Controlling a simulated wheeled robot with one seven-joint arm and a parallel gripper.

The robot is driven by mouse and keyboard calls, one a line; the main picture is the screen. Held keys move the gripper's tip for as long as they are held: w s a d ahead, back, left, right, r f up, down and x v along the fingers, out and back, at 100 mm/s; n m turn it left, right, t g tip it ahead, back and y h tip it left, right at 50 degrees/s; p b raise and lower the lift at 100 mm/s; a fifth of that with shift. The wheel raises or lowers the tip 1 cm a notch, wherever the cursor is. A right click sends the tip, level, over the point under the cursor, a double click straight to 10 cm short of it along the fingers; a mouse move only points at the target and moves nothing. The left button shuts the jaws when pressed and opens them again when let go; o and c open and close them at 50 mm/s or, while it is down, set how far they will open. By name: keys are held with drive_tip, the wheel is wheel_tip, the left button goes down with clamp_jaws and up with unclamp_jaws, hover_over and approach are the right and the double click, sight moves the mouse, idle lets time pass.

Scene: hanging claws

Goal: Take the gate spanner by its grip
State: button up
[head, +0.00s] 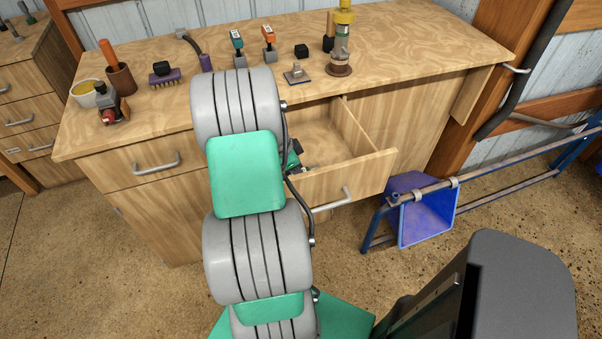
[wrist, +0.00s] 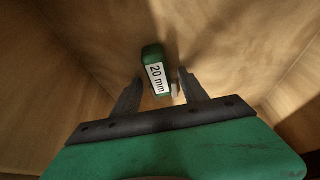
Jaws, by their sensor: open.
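In the wrist view a green block-shaped grip with a white "20 mm" label (wrist: 152,66), which looks like the gate spanner's grip, is inside a wooden drawer. My gripper (wrist: 159,78) is open, with one dark finger on each side of the lower end of the grip. I cannot tell whether either finger touches it. A small pale part shows by the right finger; the rest of the spanner is hidden. In the head view my arm covers most of my gripper (head: 293,158), which is at the open drawer.
The drawer (head: 340,179) is pulled out of the workbench (head: 380,35), its walls close around my gripper. Several tools stand on the bench, including a teal-topped one (head: 238,42) and an orange-topped one (head: 269,43). A blue bin (head: 424,215) hangs on a rail at the right.

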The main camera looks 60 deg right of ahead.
drive_tip(key=shift+c, duration=0.5)
clamp_jaws()
drive_tip(key=shift+r, duration=0.1)
idle(0.8)
